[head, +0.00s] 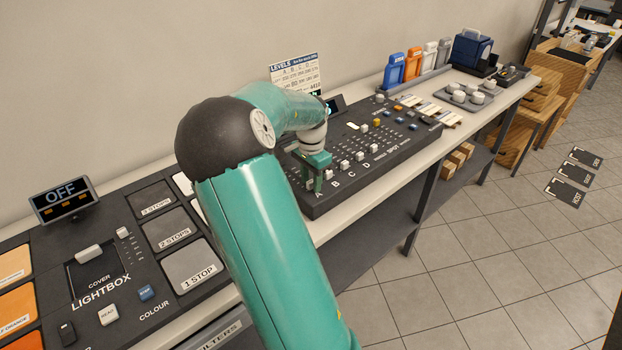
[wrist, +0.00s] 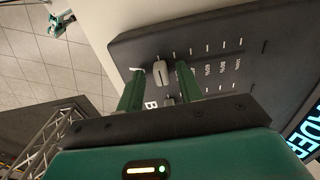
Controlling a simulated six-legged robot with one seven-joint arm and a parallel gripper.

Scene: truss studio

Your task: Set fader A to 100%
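The fader panel (head: 385,150) is a dark sloped console with lettered sliders A, B, C and D. My gripper (head: 318,178) is at its near left end, by the letter A. In the wrist view, my gripper (wrist: 160,82) is open, with one green finger on each side of a grey fader cap (wrist: 158,74), apparently fader A's. Gaps show between cap and fingers. The cap stands at the end of its row away from the 100% mark (wrist: 237,65). Whether the fingertips touch the panel cannot be told. A second cap, near the letter B, is partly hidden by my gripper.
A levels card (head: 295,75) stands behind the panel. The lightbox console (head: 110,260) is at the left, with an OFF display (head: 62,199). Blue, orange and grey holders (head: 412,62) stand farther right on the bench. The tiled floor in front is open.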

